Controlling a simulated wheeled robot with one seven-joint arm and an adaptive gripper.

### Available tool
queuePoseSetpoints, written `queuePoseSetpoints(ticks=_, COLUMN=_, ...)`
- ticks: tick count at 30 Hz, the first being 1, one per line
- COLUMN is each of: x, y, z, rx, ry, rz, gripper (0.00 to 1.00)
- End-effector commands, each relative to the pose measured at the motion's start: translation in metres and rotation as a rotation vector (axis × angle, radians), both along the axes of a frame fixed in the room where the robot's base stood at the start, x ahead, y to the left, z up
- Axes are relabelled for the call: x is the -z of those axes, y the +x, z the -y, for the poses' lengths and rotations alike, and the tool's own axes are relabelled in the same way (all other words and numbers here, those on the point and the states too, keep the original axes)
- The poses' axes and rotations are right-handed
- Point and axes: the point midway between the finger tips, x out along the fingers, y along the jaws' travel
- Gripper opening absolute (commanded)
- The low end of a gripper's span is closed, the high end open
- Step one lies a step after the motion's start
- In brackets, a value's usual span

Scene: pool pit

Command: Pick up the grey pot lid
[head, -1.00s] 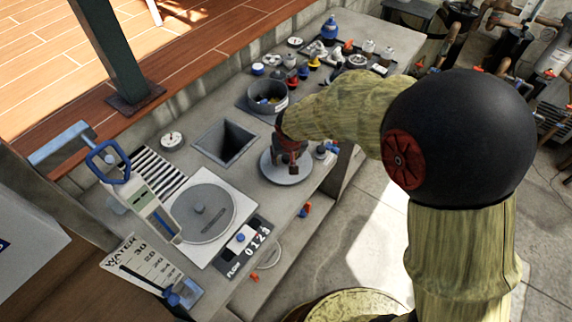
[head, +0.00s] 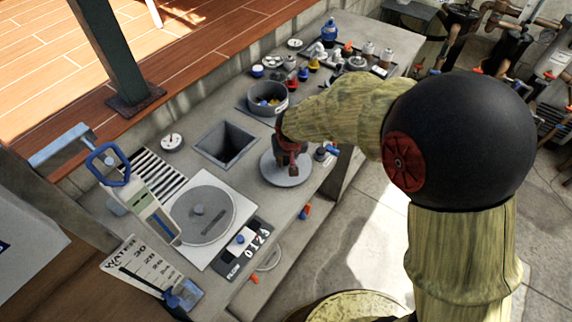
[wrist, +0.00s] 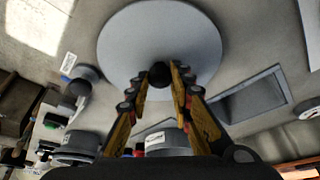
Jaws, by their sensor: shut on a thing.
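The grey pot lid (head: 270,175) is a flat round disc on the grey counter, to the right of the square opening. In the wrist view the lid (wrist: 160,30) fills the top middle, with a dark round knob (wrist: 159,75) standing up from it. My gripper (head: 290,174) is over the lid. In the wrist view my gripper (wrist: 160,76) has its fingertips on either side of the knob, shut on it. I cannot tell any gap between the lid and the counter.
A square opening (head: 225,143) lies left of the lid. A grey pot (head: 267,97) stands behind it, with several small bottles and fittings further back. A round grey cover (head: 203,215) on a white plate and a flow counter (head: 242,244) are at the front left.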

Motion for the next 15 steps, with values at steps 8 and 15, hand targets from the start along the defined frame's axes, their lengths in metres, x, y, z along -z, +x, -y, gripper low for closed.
queuePoseSetpoints(ticks=8, x=-0.001, y=0.0, z=0.0, rx=0.0, ry=0.0, rz=0.001, gripper=0.0)
queuePoseSetpoints(ticks=15, x=-0.014, y=0.001, z=0.0, rx=0.0, ry=0.0, rz=0.003, gripper=0.0)
